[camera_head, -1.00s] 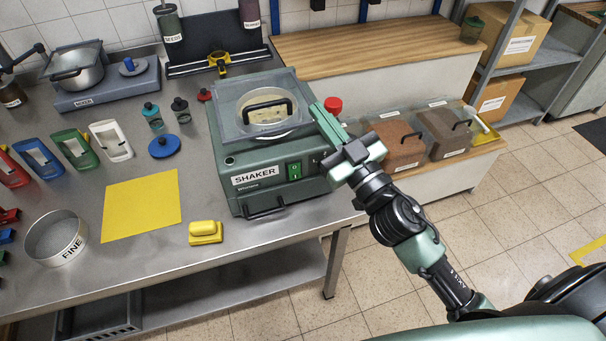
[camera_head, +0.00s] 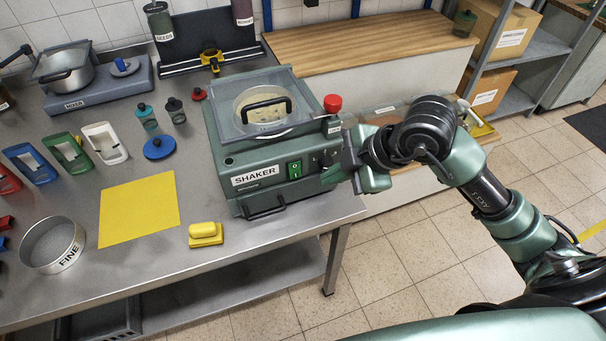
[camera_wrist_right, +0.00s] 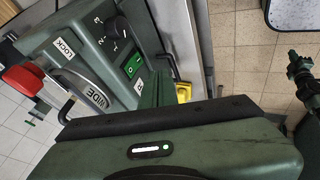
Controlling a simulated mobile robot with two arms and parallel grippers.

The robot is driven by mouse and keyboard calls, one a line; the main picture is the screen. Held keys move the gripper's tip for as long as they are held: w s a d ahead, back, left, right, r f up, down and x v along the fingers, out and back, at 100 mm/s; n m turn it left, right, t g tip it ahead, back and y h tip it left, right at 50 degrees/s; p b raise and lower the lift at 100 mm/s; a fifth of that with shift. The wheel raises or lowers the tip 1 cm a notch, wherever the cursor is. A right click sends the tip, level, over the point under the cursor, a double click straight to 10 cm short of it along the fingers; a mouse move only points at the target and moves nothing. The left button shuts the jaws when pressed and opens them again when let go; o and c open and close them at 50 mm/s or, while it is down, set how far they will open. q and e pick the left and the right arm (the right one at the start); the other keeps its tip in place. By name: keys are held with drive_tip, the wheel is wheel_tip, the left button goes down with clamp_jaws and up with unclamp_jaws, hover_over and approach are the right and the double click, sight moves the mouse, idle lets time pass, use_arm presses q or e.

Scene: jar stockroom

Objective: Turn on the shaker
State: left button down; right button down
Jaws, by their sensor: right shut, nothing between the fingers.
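The green shaker (camera_head: 262,155) stands near the right end of the steel table, with a clear-lidded sieve (camera_head: 265,108) on top. Its green rocker switch (camera_head: 294,169) is on the front panel and also shows in the wrist view (camera_wrist_right: 133,66). I cannot tell which way the switch is tipped. A black dial (camera_wrist_right: 116,27) sits beside it. A red knob (camera_head: 333,103) stands at the right side by a LOCK label. My right gripper (camera_head: 335,172) is shut and empty at the front right corner, right of the switch; contact is unclear. My left gripper is out of view.
A yellow block (camera_head: 205,232) and a yellow mat (camera_head: 139,210) lie left of the shaker front. The FINE sieve (camera_head: 54,246) is farther left. Bins partly hidden by my arm stand on the wooden bench at right. Floor is clear in front.

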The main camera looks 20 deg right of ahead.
sight(295, 170)
drive_tip(key=shift+w+a+f+p, duration=0.45)
drive_tip(key=shift+w+a+f, duration=0.15)
drive_tip(key=shift+w+f, duration=0.7)
drive_tip(key=shift+w+a+f+p, duration=0.45)
drive_tip(key=shift+w+a+f, duration=0.15)
drive_tip(key=shift+w+f, duration=0.65)
drive_tip(key=shift+w+a+f+p, duration=0.45)
drive_tip(key=shift+w+a+f, duration=0.15)
drive_tip(key=shift+w+f, duration=0.7)
drive_tip(key=shift+d, duration=0.1)
